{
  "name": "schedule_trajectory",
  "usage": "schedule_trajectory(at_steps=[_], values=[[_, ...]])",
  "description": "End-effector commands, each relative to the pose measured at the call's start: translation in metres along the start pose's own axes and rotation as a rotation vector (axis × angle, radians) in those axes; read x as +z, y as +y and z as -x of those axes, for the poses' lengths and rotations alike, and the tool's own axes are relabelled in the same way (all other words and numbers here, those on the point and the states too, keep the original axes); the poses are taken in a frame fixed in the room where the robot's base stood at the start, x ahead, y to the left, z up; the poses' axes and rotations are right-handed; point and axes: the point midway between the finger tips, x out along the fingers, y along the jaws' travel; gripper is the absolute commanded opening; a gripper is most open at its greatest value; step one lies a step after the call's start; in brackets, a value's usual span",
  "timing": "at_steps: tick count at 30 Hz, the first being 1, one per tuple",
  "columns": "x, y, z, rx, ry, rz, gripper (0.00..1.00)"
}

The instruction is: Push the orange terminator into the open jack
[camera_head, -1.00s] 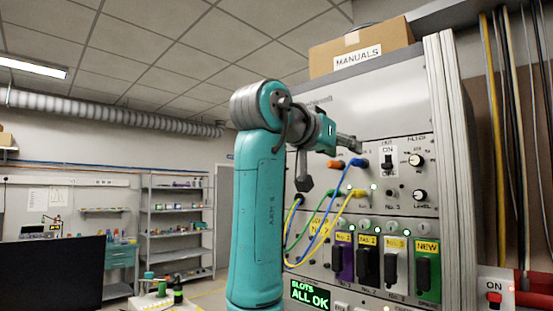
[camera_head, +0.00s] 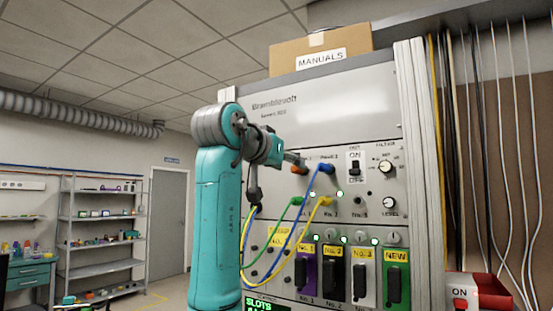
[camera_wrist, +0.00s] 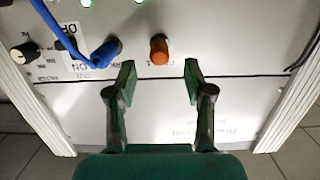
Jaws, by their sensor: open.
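The orange terminator (camera_wrist: 159,50) stands out from the panel in the wrist view, ahead of the space between my open fingers. My gripper (camera_wrist: 160,80) is open and empty, its green-padded fingers to either side and short of the terminator. In the head view the orange terminator (camera_head: 299,170) shows next to my gripper (camera_head: 297,162), partly covered by it. A blue plug (camera_wrist: 107,50) with a blue cable sits beside the terminator; it also shows in the head view (camera_head: 327,168). I cannot tell from the frames how deep the terminator sits. I cannot make out a bare open jack with certainty.
Green (camera_head: 297,201) and yellow (camera_head: 325,201) plugs with looping cables sit below. The ON/OFF switch (camera_head: 355,167) and knobs (camera_head: 386,167) are to the right. Slotted modules line the bottom, including a green one (camera_head: 396,283). A manuals box (camera_head: 320,60) rests on top of the cabinet.

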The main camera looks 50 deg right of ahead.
Motion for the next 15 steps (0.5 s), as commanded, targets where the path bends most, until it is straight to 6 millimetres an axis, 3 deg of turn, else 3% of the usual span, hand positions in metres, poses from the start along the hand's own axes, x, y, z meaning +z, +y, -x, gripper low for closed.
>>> schedule_trajectory(at_steps=[6, 15], values=[[0.000, 0.000, -0.029, 0.002, 0.000, 0.001, 0.52], [0.000, 0.000, -0.042, 0.000, 0.000, 0.001, 0.52]])
